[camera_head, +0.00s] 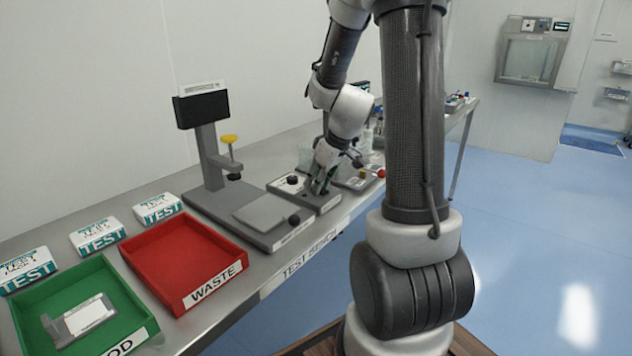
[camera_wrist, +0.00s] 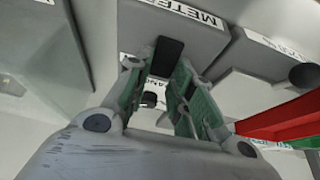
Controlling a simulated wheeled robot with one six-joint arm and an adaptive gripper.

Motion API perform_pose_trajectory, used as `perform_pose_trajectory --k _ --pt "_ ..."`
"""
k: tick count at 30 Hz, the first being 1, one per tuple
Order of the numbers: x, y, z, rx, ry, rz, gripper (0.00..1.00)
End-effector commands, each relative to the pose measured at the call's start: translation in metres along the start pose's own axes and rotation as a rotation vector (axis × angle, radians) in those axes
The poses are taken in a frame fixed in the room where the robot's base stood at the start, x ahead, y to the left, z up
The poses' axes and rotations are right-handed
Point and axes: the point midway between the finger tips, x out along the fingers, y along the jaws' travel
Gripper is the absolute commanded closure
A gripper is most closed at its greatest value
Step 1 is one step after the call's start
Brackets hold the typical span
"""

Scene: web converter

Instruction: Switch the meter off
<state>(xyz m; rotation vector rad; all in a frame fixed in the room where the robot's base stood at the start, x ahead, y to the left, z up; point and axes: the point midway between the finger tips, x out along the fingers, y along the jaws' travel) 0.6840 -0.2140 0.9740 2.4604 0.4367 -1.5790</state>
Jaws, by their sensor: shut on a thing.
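My gripper (camera_head: 319,186) reaches down onto the right part of the meter. In the wrist view my gripper (camera_wrist: 162,68) has green-padded fingers on either side of a black block-like switch (camera_wrist: 168,56), and it is shut on this switch. The switch's position is hard to tell, and the fingers hide it in the head view.
Left of the meter stands a grey test stand (camera_head: 211,160) with a dark screen and yellow knob. A red WASTE tray (camera_head: 208,297) and a green tray (camera_head: 133,318) holding a small device sit further left. Small instruments (camera_head: 357,180) crowd the right side.

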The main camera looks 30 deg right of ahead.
Motion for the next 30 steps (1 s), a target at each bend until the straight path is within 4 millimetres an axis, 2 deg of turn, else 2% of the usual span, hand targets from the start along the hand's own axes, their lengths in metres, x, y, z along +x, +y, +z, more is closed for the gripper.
perform_pose_trajectory --k 13,14,17,26,30 --pt "-0.001 0.0 0.001 -0.001 0.04 0.002 1.0" --pt "-0.001 0.0 0.001 -0.001 0.04 0.002 0.75" --pt "-0.001 0.0 0.001 -0.001 0.04 0.002 0.57" --pt "-0.001 0.0 0.001 -0.001 0.04 0.002 0.55" --pt "-0.012 0.0 0.0 -0.002 0.043 0.004 0.55"
